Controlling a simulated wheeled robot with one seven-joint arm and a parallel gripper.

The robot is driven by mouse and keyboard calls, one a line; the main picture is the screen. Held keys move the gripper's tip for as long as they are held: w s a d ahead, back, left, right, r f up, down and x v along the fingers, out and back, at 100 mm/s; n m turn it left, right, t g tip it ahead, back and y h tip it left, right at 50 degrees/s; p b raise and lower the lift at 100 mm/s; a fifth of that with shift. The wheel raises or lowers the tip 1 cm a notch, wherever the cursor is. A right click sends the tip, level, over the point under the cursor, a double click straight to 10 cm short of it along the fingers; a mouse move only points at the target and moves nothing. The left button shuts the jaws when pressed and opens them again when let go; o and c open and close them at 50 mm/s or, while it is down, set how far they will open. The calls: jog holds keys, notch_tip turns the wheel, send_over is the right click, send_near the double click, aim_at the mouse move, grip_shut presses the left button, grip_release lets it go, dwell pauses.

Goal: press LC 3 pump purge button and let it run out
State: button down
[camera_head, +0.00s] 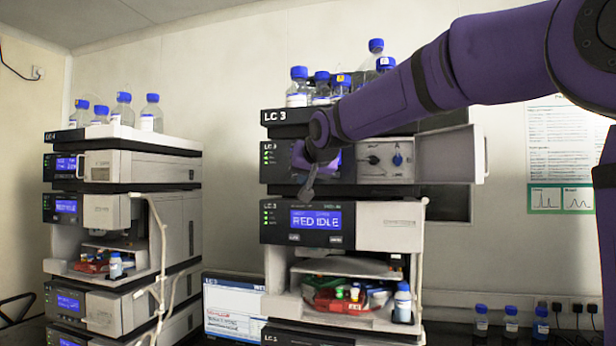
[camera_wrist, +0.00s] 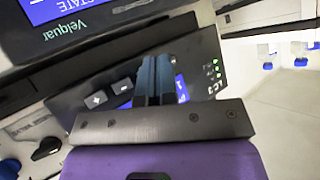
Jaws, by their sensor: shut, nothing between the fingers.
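The LC 3 stack (camera_head: 342,224) stands in the middle of the head view. Its pump module (camera_head: 384,160) has a dark front panel on the left, with green lights and an "LC 3" label; my arm covers much of it. In the wrist view the pump panel (camera_wrist: 98,99) shows plus and minus keys, green lights and part of a blue display. My gripper (camera_head: 306,192) is shut and empty, its fingers (camera_wrist: 160,62) in front of this panel and covering part of the display. I cannot tell whether they touch it. I cannot make out a purge button.
Below the pump, a module (camera_head: 340,221) has a blue display reading "RED IDLE". Blue-capped bottles (camera_head: 298,86) stand on top of the stack. The LC 4 stack (camera_head: 121,170) stands to the left, with a monitor (camera_head: 232,302) between. More bottles (camera_head: 511,318) stand low at the right.

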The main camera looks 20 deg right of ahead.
jog(key=s+a, duration=0.2)
jog(key=s, duration=0.1)
jog(key=shift+s+a, duration=0.1)
jog(key=shift+a, duration=0.05)
dwell(0.8)
jog(key=s+d+f+g, duration=0.2)
jog(key=s+f, duration=0.5)
jog(key=s, duration=0.4)
jog(key=s+d+f+n+g, duration=0.1)
jog(key=s+d+f+g, duration=0.1)
jog(key=s+f, duration=0.6)
jog(key=s+d+f+n+g, duration=0.1)
jog(key=s+d+f+g, duration=0.2)
jog(key=s+f, duration=0.4)
jog(key=s, duration=0.9)
jog(key=shift+s+d+f, duration=0.25)
jog(key=shift+d+f, duration=0.05)
jog(key=shift+d, duration=0.05)
dwell(0.6)
